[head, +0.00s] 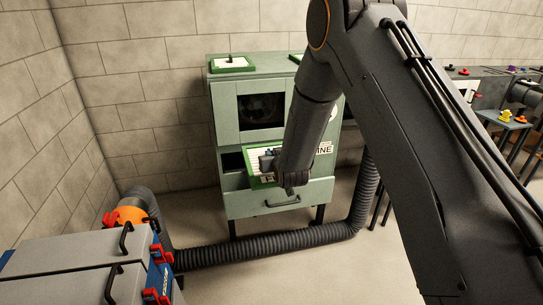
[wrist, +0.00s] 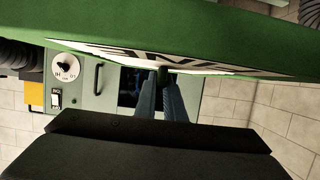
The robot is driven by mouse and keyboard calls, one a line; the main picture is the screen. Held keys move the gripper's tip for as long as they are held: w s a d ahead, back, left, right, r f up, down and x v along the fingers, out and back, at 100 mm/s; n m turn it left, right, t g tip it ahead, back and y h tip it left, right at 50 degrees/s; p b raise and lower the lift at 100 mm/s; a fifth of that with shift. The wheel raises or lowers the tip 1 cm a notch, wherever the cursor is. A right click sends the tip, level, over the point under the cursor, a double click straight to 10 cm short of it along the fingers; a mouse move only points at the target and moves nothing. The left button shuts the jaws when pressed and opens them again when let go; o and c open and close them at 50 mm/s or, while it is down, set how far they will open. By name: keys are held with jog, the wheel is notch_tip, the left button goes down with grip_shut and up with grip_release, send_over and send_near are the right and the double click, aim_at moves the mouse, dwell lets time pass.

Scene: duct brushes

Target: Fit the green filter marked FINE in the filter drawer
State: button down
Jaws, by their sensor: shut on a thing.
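My gripper (wrist: 161,92) is shut on the small dark knob of a green-framed filter (wrist: 200,45). Dark lettering on its white label is seen at a steep angle, and I cannot read the whole word. In the head view the filter (head: 249,163) is tilted in front of the green cabinet, partly hidden by my gripper (head: 268,162) and arm. The filter drawer (head: 245,205), with a dark handle, is below it; a dark opening (head: 231,161) shows behind the filter. I cannot tell whether the filter touches the drawer. A white label on the right ends in "INE".
Another green-framed panel (head: 232,63) with a knob lies on top of the cabinet (head: 222,110). A ribbed duct (head: 270,247) runs along the floor. A grey unit (head: 75,265) stands at front left. Tables with coloured knobs (head: 505,116) are at right.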

dwell(0.4)
